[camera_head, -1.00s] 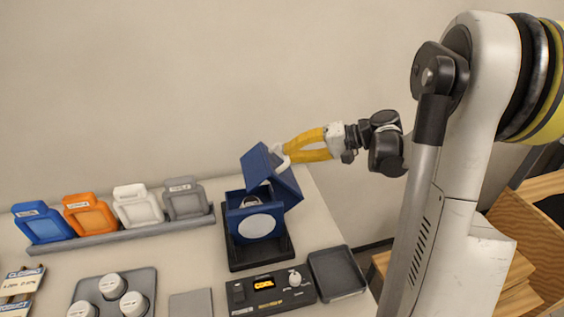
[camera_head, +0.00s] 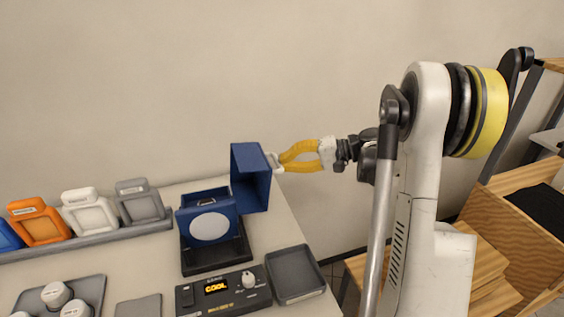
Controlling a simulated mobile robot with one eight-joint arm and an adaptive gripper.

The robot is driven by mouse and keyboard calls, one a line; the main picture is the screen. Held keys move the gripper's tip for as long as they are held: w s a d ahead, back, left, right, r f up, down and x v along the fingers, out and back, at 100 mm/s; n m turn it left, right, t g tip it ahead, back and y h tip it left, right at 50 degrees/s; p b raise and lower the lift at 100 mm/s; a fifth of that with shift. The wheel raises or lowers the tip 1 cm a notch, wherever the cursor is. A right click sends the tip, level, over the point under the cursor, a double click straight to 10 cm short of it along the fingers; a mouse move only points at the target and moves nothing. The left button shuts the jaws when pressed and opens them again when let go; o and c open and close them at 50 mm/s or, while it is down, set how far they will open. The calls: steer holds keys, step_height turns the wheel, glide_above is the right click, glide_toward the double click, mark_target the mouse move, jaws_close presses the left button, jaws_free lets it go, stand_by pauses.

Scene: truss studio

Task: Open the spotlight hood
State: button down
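The spotlight is a blue box (camera_head: 209,228) with a pale round lens on its front, standing on a black base (camera_head: 203,262). Its blue hood (camera_head: 250,186) is swung up and stands roughly upright at the box's right side, its hollow inside facing the front left. The top of the box is uncovered, and a small light part shows inside. My gripper (camera_head: 279,163), with yellow fingers, is at the hood's right side, by a small white handle (camera_head: 275,164). Its fingertips meet at the handle and appear closed on it.
A control box (camera_head: 222,290) reading "COOL" sits in front of the spotlight, with an empty grey tray (camera_head: 294,274) to its right. A rack (camera_head: 88,239) of coloured frames stands left. A tray of white round pieces (camera_head: 55,295) is front left. Wooden shelving (camera_head: 510,215) stands at right.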

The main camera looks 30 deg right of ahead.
steer(key=shift+s+a+f, duration=0.15)
steer(key=shift+a+f, duration=0.1)
steer(key=shift+f, duration=0.2)
steer(key=c, duration=1.6)
jaws_free()
steer(key=shift+a, duration=0.15)
steer(key=shift+c, duration=0.2)
steer(key=shift+o, duration=1.1)
steer(key=shift+a+r, duration=0.1)
steer(key=shift+a, duration=0.2)
steer(key=v, duration=1.2)
steer(key=shift+d, duration=0.35)
steer(key=shift+a+r, duration=0.1)
